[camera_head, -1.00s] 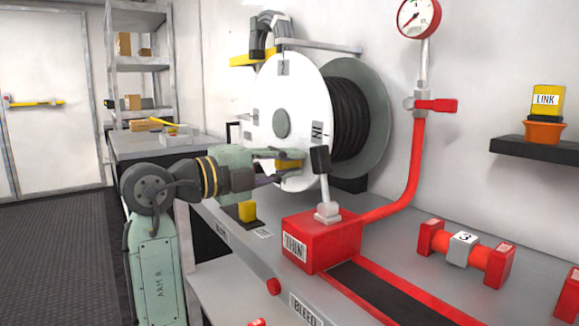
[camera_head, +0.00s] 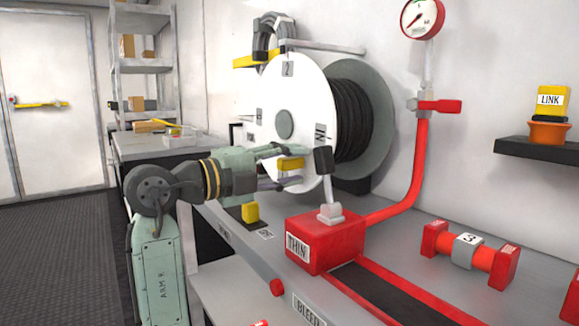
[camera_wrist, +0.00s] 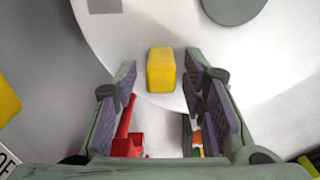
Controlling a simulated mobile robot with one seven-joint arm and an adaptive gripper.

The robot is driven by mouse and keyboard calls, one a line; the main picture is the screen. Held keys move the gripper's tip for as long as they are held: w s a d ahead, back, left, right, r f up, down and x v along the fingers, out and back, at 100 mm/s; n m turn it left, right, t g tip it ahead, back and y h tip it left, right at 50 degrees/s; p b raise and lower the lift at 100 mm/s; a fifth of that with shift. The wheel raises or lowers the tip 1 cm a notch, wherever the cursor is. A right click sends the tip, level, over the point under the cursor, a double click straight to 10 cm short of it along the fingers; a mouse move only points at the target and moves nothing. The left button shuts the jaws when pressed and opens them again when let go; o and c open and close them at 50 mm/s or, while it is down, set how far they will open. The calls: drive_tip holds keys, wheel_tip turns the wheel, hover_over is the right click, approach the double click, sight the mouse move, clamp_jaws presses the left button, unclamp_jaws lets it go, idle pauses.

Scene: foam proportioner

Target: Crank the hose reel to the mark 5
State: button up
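The hose reel has a white front disc (camera_head: 262,95) with small dark-marked labels around its rim and black hose wound behind it. One label (camera_head: 288,68) sits at the top and another (camera_head: 321,133) at the right; I cannot read a 5 on any. The yellow crank handle (camera_head: 290,163) is low on the disc and also shows in the wrist view (camera_wrist: 161,70). My gripper (camera_head: 303,167) is open around the handle, one finger on each side. In the wrist view the fingers (camera_wrist: 159,80) leave a gap on both sides of the handle.
A red block labelled THIN (camera_head: 318,245) with a black-topped lever (camera_head: 324,160) stands close right of my gripper. A yellow block (camera_head: 250,212) sits on the bench below it. A red pipe (camera_head: 419,170) rises to a gauge (camera_head: 422,17) behind.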

drive_tip(key=v, duration=1.2)
drive_tip(key=shift+r, duration=0.1)
